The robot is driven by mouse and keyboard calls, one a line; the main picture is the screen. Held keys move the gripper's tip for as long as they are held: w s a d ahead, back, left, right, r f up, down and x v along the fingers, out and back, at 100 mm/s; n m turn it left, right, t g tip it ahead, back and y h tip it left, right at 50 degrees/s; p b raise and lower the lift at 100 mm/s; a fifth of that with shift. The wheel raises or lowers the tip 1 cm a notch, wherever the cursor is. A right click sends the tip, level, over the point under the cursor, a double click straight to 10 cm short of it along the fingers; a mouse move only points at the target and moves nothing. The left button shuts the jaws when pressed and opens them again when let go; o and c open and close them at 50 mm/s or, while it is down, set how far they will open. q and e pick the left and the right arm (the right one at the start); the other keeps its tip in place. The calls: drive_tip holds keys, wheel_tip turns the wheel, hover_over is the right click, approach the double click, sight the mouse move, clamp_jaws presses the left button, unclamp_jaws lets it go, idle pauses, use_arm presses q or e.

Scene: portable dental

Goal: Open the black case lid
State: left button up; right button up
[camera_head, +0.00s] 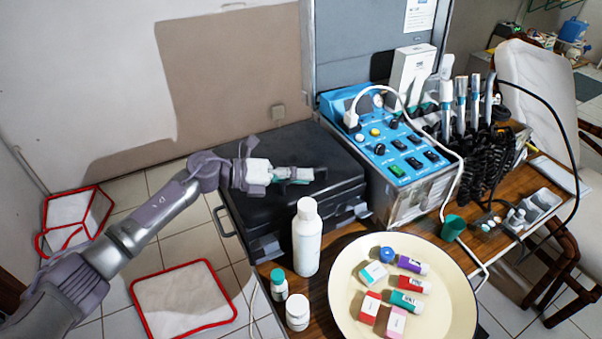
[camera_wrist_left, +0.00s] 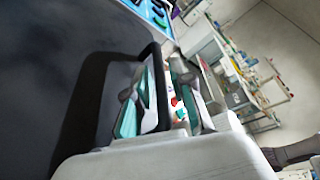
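The black case (camera_head: 335,150) lies flat on the table with its lid shut. Latches show along its front side, and a handle shows at its left side. My left gripper (camera_head: 300,175) reaches in from the left over the top of the lid, its fingers pointing right. I cannot tell whether a finger touches the lid. My right gripper is not in view.
A white bottle (camera_head: 307,238) and two small jars stand close in front of the case. A cream round tray (camera_head: 455,310) holds several small coloured boxes and tubes. A blue control unit (camera_head: 400,150) with cables stands right of the case. A wall is behind.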

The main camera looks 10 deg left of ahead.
use_arm(q)
drive_tip(key=shift+d, duration=0.2)
clamp_jaws()
drive_tip(key=shift+w+a+r, duration=0.15)
drive_tip(key=shift+r, duration=0.3)
drive_tip(key=w+a+r+n+h, duration=0.1)
drive_tip(key=w+a+r+n, duration=0.1)
drive_tip(key=r, duration=0.4)
drive_tip(key=w+a+r+n+h, duration=0.1)
drive_tip(key=w+a+r+n, duration=0.1)
drive_tip(key=w+r+n, duration=0.2)
drive_tip(key=shift+w+a+r+h, duration=0.3)
drive_tip(key=shift+w+r, duration=0.15)
drive_tip(key=shift+r, duration=0.65)
